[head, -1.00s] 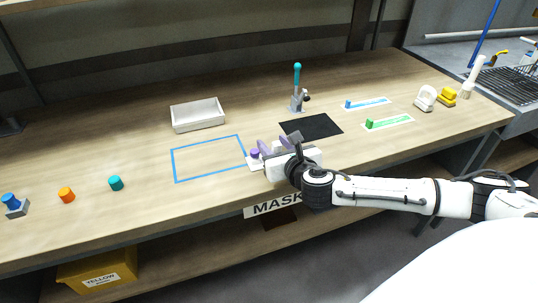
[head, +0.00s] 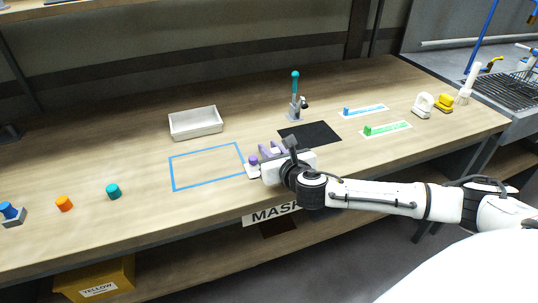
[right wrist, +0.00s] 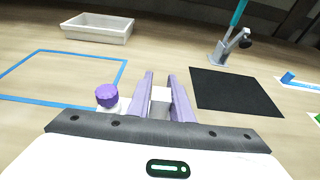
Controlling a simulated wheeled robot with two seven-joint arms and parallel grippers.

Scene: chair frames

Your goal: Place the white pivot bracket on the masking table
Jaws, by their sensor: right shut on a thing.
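The white pivot bracket (head: 253,171), with a purple round cap on it, is at my right gripper (head: 268,156), just right of the blue outlined rectangle on the masking table (head: 215,210). In the right wrist view the purple cap (right wrist: 107,96) on its white base shows left of the fingers. My right gripper's purple fingers (right wrist: 160,95) are shut on a pale grey-white part of the bracket between them. The bracket is low over the wooden top; I cannot tell whether it touches. The gripper hides much of it. My left gripper is not in view.
A white tray (head: 195,123) stands behind the blue outline (head: 180,187). A black mat (head: 312,133) and a teal-handled stand (head: 294,100) are to the right. Teal (head: 113,191) and orange (head: 64,203) plugs stand left. The blue rectangle is empty.

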